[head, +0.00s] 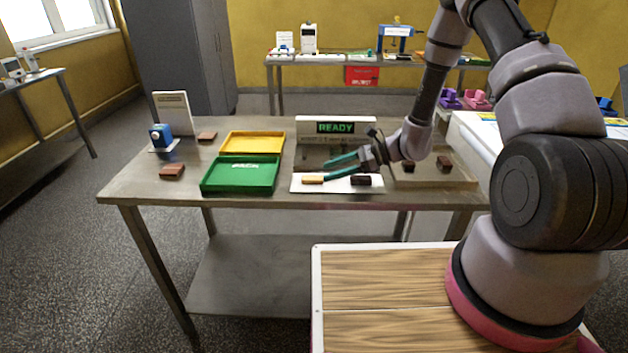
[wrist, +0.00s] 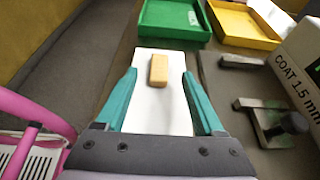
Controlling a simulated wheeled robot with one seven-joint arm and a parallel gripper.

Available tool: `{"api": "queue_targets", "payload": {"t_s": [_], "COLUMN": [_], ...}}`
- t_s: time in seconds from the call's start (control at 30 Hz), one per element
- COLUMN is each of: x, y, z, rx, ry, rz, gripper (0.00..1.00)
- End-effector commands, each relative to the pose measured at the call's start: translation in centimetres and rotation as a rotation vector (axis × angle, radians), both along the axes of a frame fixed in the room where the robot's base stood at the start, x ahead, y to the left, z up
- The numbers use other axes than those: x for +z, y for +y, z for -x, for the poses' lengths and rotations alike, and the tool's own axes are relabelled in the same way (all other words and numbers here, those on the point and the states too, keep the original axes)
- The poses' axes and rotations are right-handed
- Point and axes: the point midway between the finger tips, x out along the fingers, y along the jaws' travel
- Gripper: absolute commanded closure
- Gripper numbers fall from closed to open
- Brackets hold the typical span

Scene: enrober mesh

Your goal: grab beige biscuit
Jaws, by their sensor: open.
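The beige biscuit (head: 313,180) lies on a white board (head: 337,188) at the front of the steel table. In the wrist view the biscuit (wrist: 159,70) is a small tan block near the far end of the white board (wrist: 160,112). My gripper (head: 328,169) is open, its teal fingers pointing left over the board. In the wrist view my gripper (wrist: 158,78) has one finger on each side of the biscuit, with clear gaps and no contact seen. A dark brown piece (head: 361,180) lies at the right of the board in the head view.
A green tray (head: 240,189) marked PACK and a yellow tray (head: 253,134) stand left of the board. A white box with a READY display (head: 336,128) is behind. Brown pieces (head: 172,171) lie on the left. A shallow tray (head: 432,183) with dark pieces is at right.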

Motion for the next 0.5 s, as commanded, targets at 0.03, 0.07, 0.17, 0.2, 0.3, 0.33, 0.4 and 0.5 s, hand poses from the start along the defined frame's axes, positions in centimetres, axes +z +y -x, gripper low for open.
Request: {"api": "queue_targets", "payload": {"t_s": [0.03, 0.07, 0.17, 0.2, 0.3, 0.33, 0.4, 0.5], "x": [-0.2, -0.4, -0.6, -0.7, -1.1, -1.2, -1.5, -2.0], "y": [0.6, 0.8, 1.4, 1.7, 3.0, 3.5, 4.5, 5.6], "z": [0.0, 0.0, 0.0, 0.0, 0.0, -0.1, -0.1, -0.1], "rx": [0.002, 0.001, 0.002, 0.002, 0.004, 0.004, 0.003, 0.003], "ry": [0.001, 0.0, 0.001, 0.0, 0.001, 0.0, 0.0, 0.001], "rz": [0.0, 0.001, 0.002, 0.002, 0.001, 0.001, 0.001, 0.001], "gripper": [0.3, 0.3, 0.3, 0.3, 0.3, 0.3, 0.3, 0.3]}}
